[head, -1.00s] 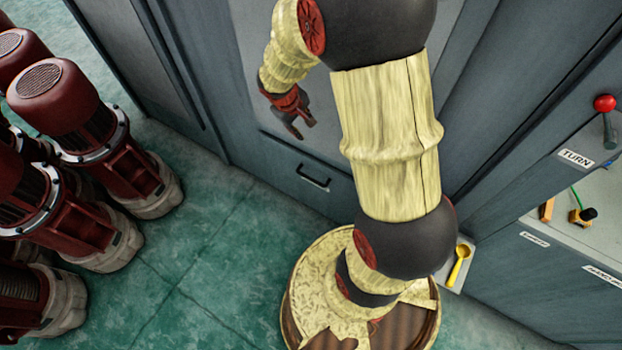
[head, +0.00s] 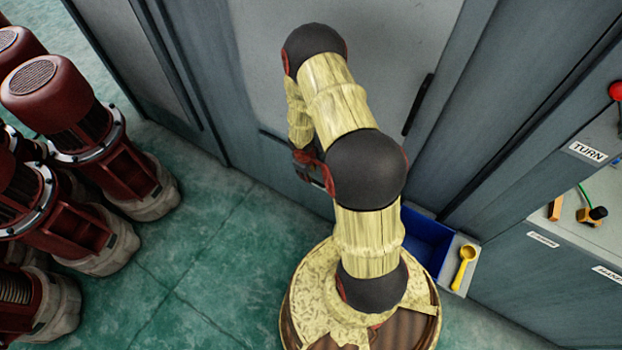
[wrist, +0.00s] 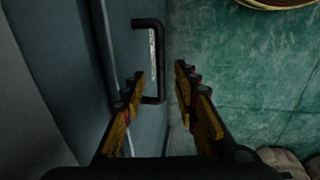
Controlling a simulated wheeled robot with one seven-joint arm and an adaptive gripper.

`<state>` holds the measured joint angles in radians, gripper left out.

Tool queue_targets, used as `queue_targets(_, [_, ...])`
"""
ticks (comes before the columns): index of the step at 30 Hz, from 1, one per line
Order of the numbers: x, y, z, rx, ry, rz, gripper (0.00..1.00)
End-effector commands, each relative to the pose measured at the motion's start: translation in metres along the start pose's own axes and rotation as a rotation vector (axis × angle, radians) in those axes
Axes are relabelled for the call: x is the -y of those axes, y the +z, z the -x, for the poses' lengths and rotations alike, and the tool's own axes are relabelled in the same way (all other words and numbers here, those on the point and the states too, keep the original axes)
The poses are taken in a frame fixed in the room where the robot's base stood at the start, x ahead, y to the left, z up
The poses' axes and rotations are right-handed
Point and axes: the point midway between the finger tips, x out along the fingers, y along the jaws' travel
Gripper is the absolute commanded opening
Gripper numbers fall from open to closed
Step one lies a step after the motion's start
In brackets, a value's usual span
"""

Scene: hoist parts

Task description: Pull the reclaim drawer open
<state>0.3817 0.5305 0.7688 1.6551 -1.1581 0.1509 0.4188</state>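The reclaim drawer (head: 276,158) is a grey-blue front low in the cabinet wall, and it looks flush in the head view. Its black bar handle (wrist: 160,60) stands out from the drawer front (wrist: 122,55) in the wrist view. My gripper (wrist: 160,72) is open, with one fingertip on each side of the handle's line. The bar shows in the gap, and I cannot tell whether either finger touches it. In the head view my gripper (head: 310,170) is down at the drawer front, partly behind my arm, and hides the handle.
Several red motors (head: 75,130) stand on the green floor at left. A blue bin (head: 425,242) and a shelf with a yellow scoop (head: 464,268) are right of my arm. A dark door handle (head: 418,104) is above. The floor before the drawer (head: 235,230) is clear.

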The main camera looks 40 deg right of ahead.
Motion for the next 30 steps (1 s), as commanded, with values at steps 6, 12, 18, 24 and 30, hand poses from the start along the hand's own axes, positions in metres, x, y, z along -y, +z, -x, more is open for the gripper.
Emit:
queue_targets(6, [0.001,0.001,-0.038,0.002,-0.001,0.001,0.3])
queue_targets(12, [0.001,0.001,-0.052,0.002,0.0,0.001,0.3])
queue_targets(18, [0.0,0.001,-0.054,0.001,0.0,0.001,0.3])
queue_targets(24, [0.0,0.001,-0.054,0.002,0.0,0.0,0.25])
queue_targets(30, [0.0,0.001,-0.053,0.002,0.0,0.0,0.14])
